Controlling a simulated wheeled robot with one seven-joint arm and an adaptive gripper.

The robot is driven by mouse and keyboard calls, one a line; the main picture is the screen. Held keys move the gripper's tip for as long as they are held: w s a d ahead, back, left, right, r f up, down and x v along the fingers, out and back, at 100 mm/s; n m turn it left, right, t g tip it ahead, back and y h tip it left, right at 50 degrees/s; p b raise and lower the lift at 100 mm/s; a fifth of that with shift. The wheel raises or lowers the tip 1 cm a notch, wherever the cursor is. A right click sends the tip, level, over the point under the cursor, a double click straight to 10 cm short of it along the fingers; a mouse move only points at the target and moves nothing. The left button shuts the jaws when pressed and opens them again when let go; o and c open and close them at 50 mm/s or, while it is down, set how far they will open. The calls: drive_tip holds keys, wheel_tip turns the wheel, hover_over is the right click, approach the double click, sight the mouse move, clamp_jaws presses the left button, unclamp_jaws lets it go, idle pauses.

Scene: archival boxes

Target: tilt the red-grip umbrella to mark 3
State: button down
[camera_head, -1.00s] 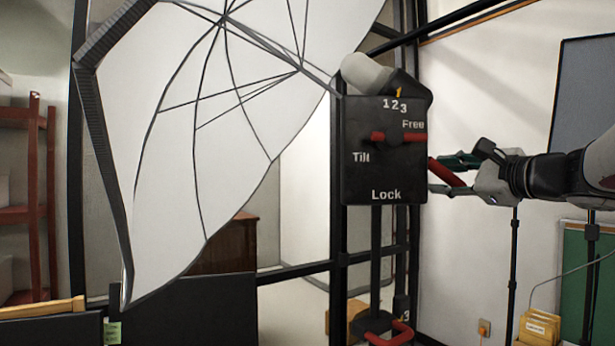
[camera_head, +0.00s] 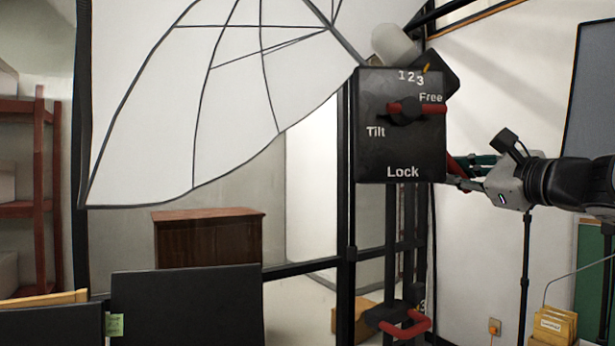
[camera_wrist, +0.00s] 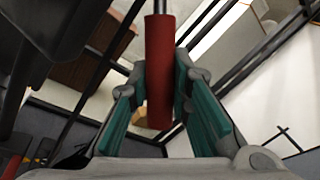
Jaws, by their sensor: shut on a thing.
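The white umbrella (camera_head: 150,110) slants down to the left from a black box (camera_head: 400,145) marked Tilt, Free and Lock. A red lever (camera_head: 433,109) on the box lies level, with one end just under Free. The yellow pointer (camera_head: 426,69) on the tilted black head (camera_head: 440,76) stands close beside the 3, at its upper right. My gripper (camera_head: 468,172) is at the box's lower right, shut on the red grip (camera_head: 457,168), which is partly hidden by the box and fingers. In the wrist view the red grip (camera_wrist: 160,65) lies between the green finger pads.
A black stand (camera_head: 345,240) carries the box. A second red handle (camera_head: 415,324) sits lower on it. A brown cabinet (camera_head: 208,245) and black panels (camera_head: 185,305) are at the left. Yellow folders (camera_head: 555,326) stand at the lower right. A pale wall is behind my arm.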

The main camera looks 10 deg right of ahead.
drive_tip(key=shift+a+f, duration=0.2)
drive_tip(key=shift+f, duration=0.15)
drive_tip(key=c, duration=1.4)
unclamp_jaws()
drive_tip(key=shift+c, duration=0.2)
drive_tip(key=shift+r, duration=0.1)
drive_tip(key=s+d+f, duration=0.1)
drive_tip(key=s, duration=1)
drive_tip(key=shift+s+d, duration=0.4)
drive_tip(key=shift+f, duration=0.1)
